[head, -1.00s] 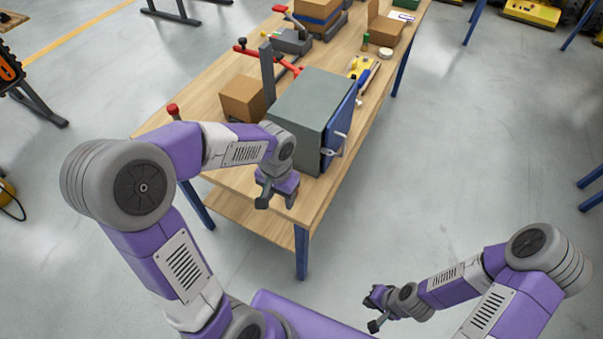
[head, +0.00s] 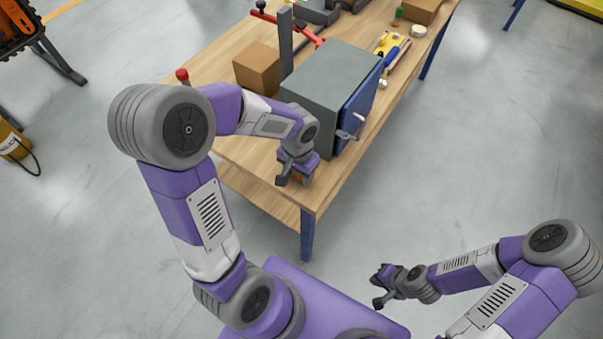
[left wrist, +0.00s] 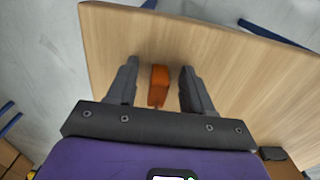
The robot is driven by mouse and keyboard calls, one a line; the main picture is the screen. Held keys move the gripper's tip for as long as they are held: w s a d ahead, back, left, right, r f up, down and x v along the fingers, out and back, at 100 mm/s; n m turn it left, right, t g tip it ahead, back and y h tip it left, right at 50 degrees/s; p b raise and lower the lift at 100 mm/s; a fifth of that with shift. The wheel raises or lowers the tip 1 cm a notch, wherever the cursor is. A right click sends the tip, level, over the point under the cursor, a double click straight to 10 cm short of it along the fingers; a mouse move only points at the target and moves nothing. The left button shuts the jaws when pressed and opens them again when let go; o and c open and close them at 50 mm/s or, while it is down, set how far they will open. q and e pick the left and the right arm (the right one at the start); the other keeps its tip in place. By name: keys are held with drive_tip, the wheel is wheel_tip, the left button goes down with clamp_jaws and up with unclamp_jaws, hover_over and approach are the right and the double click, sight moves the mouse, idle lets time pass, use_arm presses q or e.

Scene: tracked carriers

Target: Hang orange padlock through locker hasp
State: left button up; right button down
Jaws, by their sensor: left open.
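The orange padlock (left wrist: 158,84) is on the wooden table top in the left wrist view. It lies between the two spread fingers of my left gripper (left wrist: 158,92), with a gap on each side. In the head view my left gripper (head: 293,179) is low over the table's near end, in front of the locker. The grey locker (head: 325,72) has a blue door (head: 365,97) on its right side. Metal hasp parts (head: 349,135) stick out at the door's near edge. My right gripper (head: 379,287) is over the floor, fingers apart and empty.
The wooden table (head: 225,152) also carries a cardboard box (head: 257,68) left of the locker, a grey post with red-handled clamps behind it, and a white tape roll (head: 418,31) with tools to the right. Open floor lies right of the table.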

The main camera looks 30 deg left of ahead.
use_arm(q)
clamp_jaws()
idle(0.3)
